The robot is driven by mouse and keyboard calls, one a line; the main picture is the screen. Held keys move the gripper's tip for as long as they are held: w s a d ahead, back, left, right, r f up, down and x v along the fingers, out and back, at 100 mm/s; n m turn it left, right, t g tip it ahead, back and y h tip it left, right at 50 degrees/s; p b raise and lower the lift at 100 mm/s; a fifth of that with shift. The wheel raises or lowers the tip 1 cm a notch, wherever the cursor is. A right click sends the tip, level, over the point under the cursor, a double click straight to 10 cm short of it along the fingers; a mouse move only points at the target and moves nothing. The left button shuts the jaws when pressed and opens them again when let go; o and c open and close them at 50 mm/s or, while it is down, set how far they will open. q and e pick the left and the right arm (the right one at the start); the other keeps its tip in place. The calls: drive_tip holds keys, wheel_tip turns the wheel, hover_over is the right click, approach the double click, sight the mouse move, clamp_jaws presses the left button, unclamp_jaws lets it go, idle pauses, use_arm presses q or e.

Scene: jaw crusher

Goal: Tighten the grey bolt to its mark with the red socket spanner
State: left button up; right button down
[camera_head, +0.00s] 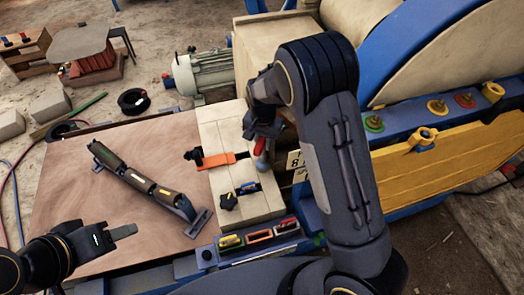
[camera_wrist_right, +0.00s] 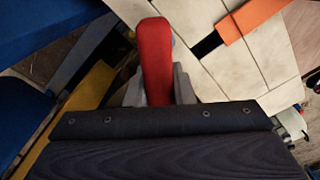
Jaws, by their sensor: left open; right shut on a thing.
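The red socket spanner (camera_head: 260,147) is in my right gripper (camera_head: 263,128), above the pale wooden block in the head view. In the right wrist view its red handle (camera_wrist_right: 156,60) stands between the two grey fingers of my right gripper (camera_wrist_right: 158,88), which is shut on it. Its socket end is not visible. My left gripper (camera_head: 118,235) is open and empty over the lower left of the brown board, far from the spanner. I cannot make out the grey bolt or its mark; my right arm hides part of the machine.
An orange tool (camera_head: 218,160) and a dark tool with yellow and blue parts (camera_head: 241,192) lie on the wooden block (camera_head: 222,125). A jointed dark bar (camera_head: 145,183) lies on the brown board (camera_head: 70,205). The blue beam (camera_head: 400,119) carries several coloured collars, above a yellow panel (camera_head: 450,160).

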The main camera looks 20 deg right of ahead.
drive_tip(key=shift+m, duration=0.3)
idle(0.5)
drive_tip(key=shift+r, duration=0.15)
drive_tip(key=shift+r+p, duration=0.85)
drive_tip(key=shift+r, duration=0.3)
drive_tip(key=shift+r+p, duration=0.7)
